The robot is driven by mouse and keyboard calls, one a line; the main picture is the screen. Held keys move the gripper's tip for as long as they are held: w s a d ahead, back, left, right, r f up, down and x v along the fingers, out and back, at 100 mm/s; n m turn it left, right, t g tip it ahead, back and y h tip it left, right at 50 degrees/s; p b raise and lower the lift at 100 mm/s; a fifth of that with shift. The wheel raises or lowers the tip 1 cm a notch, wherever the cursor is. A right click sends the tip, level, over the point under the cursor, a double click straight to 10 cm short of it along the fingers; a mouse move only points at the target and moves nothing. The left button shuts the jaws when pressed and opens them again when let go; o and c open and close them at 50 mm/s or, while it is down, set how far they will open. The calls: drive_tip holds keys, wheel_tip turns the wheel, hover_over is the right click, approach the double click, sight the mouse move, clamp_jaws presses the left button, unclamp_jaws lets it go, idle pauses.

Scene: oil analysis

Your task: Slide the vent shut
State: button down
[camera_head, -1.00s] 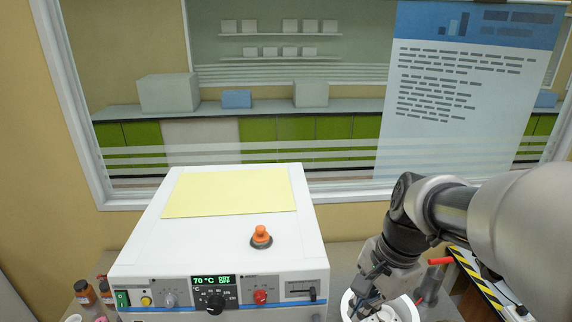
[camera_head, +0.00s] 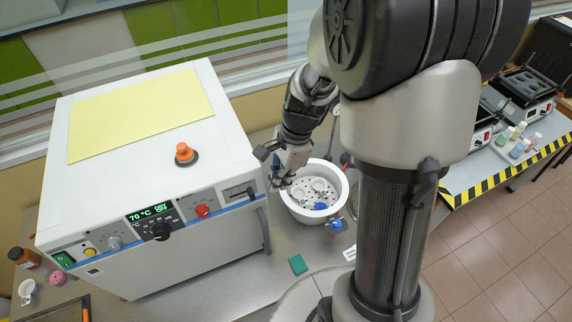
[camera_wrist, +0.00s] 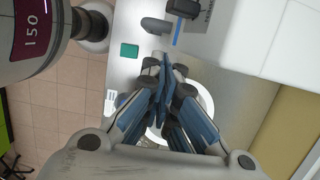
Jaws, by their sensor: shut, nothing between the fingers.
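The vent slider (camera_head: 238,192) is a small dark-framed slot with a dark knob at the right end of the white oven's (camera_head: 150,160) front panel. In the head view, the knob shows near the slot's right end. My gripper (camera_head: 281,185) is just right of the oven's front right corner, apart from the slider, above the white round pot. In the wrist view my gripper (camera_wrist: 163,72) has its blue-grey fingers together and empty. A black block (camera_wrist: 183,8) shows at the top there; I cannot tell if it is the vent knob.
The white pot (camera_head: 341,193) with a perforated insert stands right of the oven. A green block (camera_head: 298,264) lies on the metal bench in front. An orange-capped knob (camera_head: 186,153) stands on the oven top. A striped-edge table (camera_head: 490,182) holds equipment at the right.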

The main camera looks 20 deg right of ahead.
sight(247, 192)
drive_tip(key=shift+a+r, duration=0.2)
drive_tip(key=shift+a, duration=1.45)
drive_tip(key=shift+a, duration=0.1)
drive_tip(key=a+p, duration=0.1)
drive_tip(key=a, duration=0.4)
drive_tip(key=shift+a, duration=0.1)
